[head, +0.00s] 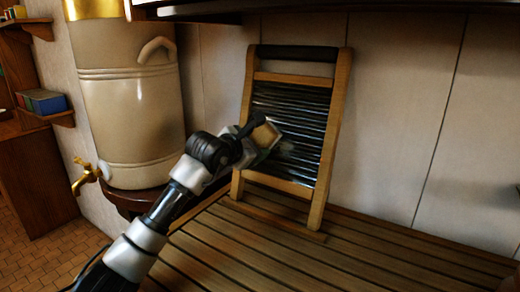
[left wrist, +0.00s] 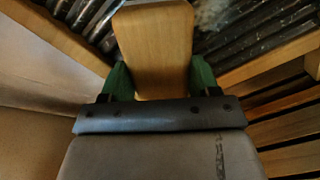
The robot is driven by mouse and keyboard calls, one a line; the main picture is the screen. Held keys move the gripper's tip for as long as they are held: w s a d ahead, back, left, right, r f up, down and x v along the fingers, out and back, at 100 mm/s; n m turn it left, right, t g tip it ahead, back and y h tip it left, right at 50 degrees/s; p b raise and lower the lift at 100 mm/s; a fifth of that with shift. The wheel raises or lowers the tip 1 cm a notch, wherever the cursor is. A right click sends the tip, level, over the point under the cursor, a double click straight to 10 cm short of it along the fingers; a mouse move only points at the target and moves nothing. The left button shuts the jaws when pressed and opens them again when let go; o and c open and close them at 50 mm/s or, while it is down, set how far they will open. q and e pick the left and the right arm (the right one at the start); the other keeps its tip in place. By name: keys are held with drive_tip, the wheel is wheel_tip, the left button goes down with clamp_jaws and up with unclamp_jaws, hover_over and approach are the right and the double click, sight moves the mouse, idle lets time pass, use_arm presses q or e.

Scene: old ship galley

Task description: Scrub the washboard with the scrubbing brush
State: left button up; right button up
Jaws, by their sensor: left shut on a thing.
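The washboard (head: 300,98) leans upright against the wall on a slatted wooden counter. It has a wooden frame, dark ridged metal and a black top bar. My left gripper (head: 255,143) is in front of its lower left part, shut on the wooden scrubbing brush (head: 266,134). In the left wrist view the brush's wooden body (left wrist: 155,45) sits between the green fingertips, with dark ridges behind it. The bristles are hidden, so I cannot tell whether they touch the ridges. A pale, wet-looking patch shows on the ridges beside the brush. My right gripper is not in view.
A large beige urn (head: 130,110) with a brass tap (head: 86,177) stands left of the washboard. The slatted counter (head: 400,265) is clear to the right. A dark shelf edge runs above. A small shelf with boxes (head: 42,101) is at far left.

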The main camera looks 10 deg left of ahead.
use_arm(q)
drive_tip(key=shift+w+a, duration=0.25)
drive_tip(key=shift+a, duration=0.25)
drive_tip(key=shift+s, duration=0.1)
drive_tip(key=shift+s+a+r, duration=0.1)
drive_tip(key=shift+s+a, duration=0.25)
drive_tip(key=shift+s, duration=0.15)
drive_tip(key=shift+b+v, duration=0.7)
drive_tip(key=shift+v, duration=1.65)
drive_tip(key=shift+d, duration=0.1)
drive_tip(key=shift+b+v, duration=0.35)
drive_tip(key=shift+v, duration=1.15)
